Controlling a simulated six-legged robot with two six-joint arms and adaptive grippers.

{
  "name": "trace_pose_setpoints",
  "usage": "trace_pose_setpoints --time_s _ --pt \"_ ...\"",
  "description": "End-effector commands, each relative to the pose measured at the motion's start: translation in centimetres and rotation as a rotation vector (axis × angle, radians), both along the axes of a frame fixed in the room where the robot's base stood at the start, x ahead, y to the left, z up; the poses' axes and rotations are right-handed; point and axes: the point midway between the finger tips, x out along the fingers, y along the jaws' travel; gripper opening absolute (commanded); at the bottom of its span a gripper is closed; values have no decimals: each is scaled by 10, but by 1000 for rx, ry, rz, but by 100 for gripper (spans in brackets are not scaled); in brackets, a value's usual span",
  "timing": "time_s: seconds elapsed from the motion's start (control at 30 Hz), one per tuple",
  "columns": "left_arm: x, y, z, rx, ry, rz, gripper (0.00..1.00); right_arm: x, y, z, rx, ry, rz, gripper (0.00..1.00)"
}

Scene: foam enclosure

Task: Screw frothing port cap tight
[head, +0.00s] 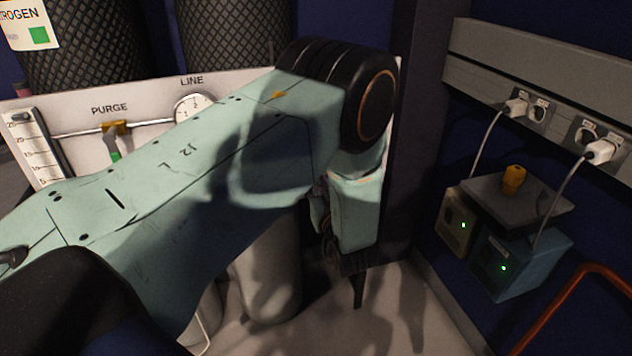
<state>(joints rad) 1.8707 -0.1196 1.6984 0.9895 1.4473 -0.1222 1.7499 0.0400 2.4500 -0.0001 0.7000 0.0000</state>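No part in view is clearly the frothing port cap. A small orange-yellow knob-shaped piece (513,179) stands upright on a grey plate (540,207) at the right; I cannot tell whether it is the cap. My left arm comes in from the left and fills much of the view. My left gripper (357,290) hangs down from its wrist near the middle, above the light floor and well left of the orange piece. Its dark fingers are partly hidden and I cannot tell how far apart they are. My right gripper is not in view.
A white panel (75,148) marked PURGE and LINE, with a gauge (193,110), stands behind my arm. Two boxes with green lights (515,262) sit below a wall socket rail (500,62) with plugged-in cables. An orange-red tube (560,308) is at lower right.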

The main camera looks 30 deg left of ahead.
Motion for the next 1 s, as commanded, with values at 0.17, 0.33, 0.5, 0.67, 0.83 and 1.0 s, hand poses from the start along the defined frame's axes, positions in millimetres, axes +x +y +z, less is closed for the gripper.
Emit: trace_pose_setpoints --time_s 0.17,0.33,0.5,0.67,0.83,1.0 --pt "0 0 0 0 0 -1 4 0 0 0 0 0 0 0" --pt "0 0 0 0 1 -1 0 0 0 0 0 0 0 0" --pt "0 0 0 17 21 -1 0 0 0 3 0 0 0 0" --pt "0 0 1 65 78 -1 0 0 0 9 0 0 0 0" --pt "0 0 1 143 167 -1 0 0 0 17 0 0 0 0" --pt "-1 0 1 219 258 -2 0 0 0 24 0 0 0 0"
